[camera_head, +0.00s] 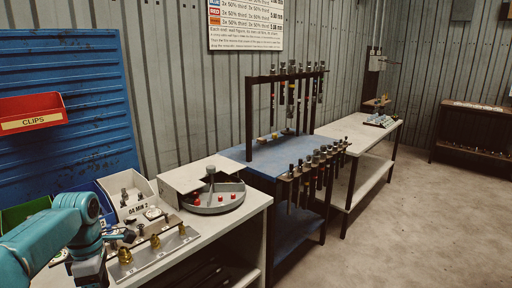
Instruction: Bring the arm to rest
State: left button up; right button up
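One teal arm of mine (55,232) comes in from the left, low over the near bench. Its dark end part (90,262) points down at the bench's left end, beside a pale plate with several brass fittings (152,242). My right arm and gripper are not in view.
The bench also bears a white bin (128,194) and a round grey device with red parts (212,197). A red clips bin (30,113) hangs on the blue panel. A blue table (262,162) has a rack of hanging tools (288,95). Open floor (420,225) lies right.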

pick_arm(q)
jog(key=s+d+f+m+g+h, duration=0.1)
jog(key=s+d+f+m+g, duration=0.2)
jog(key=d+f, duration=0.65)
jog(key=s+d+f+m+g+h, duration=0.1)
jog(key=s+d+f+m, duration=0.35)
jog(key=f, duration=0.85)
jog(key=s+d+f+m+t+h, duration=0.1)
jog(key=s+d+f+m+t, duration=0.4)
jog(key=s+d+f+m, duration=0.5)
jog(key=s+d+m, duration=0.2)
jog(key=s+m, duration=0.1)
jog(key=shift+s+d+f+m+t+h, duration=0.3)
jog(key=shift+s+m, duration=0.05)
